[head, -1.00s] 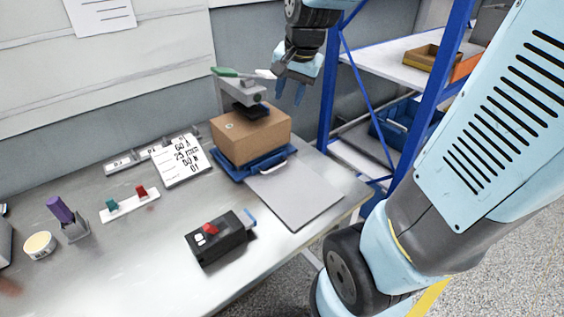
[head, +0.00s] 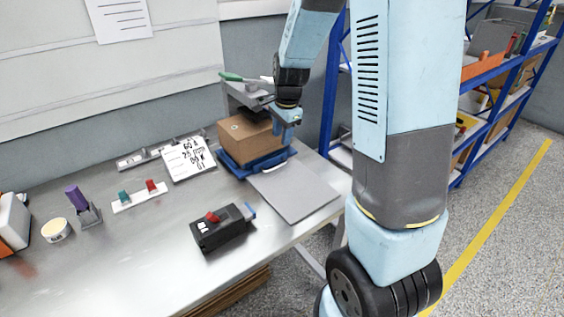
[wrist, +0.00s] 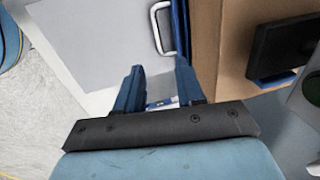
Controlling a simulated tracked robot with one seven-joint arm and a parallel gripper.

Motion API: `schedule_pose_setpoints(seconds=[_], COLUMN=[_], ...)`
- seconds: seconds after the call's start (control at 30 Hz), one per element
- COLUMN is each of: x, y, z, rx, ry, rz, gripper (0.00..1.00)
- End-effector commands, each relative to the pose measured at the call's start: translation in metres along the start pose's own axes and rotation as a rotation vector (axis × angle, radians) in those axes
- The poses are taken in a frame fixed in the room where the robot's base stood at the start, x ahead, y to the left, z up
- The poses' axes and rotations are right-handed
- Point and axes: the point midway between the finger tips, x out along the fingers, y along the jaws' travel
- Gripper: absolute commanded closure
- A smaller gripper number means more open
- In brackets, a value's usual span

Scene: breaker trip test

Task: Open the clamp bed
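The clamp bed is a blue base (head: 232,172) with a pale handle (head: 272,164) along its front; the handle also shows in the wrist view (wrist: 155,30). A brown box (head: 238,145) sits on the bed. The grey clamp (head: 238,92) with a green lever (head: 231,76) stands over the box, and its dark pad shows in the wrist view (wrist: 285,45). My gripper (head: 287,136) is beside the box's right side. In the wrist view my gripper (wrist: 160,68) has its two blue fingers apart with no object clearly held. The handle lies beyond the fingertips, apart from them.
A grey plate (head: 297,190) lies in front of the bed. A black breaker unit with a red switch (head: 222,228) is nearer. A handwritten card (head: 189,160) and a small red-and-green switch strip (head: 139,197) lie left. A blue shelf rack (head: 334,95) stands close on the right.

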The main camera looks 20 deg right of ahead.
Motion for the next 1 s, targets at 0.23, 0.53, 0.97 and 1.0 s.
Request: schedule_pose_setpoints(seconds=[0.23,0.53,0.97,1.0], x=[0.041,0.086,0.121,0.122], y=[0.003,0.003,0.003,0.003], z=[-0.005,-0.006,-0.005,-0.005], rx=[0.009,0.01,0.009,0.009], ry=[0.0,0.001,0.001,0.001], rz=[0.006,0.004,0.002,0.001], gripper=[0.62,0.62,0.62,0.62])
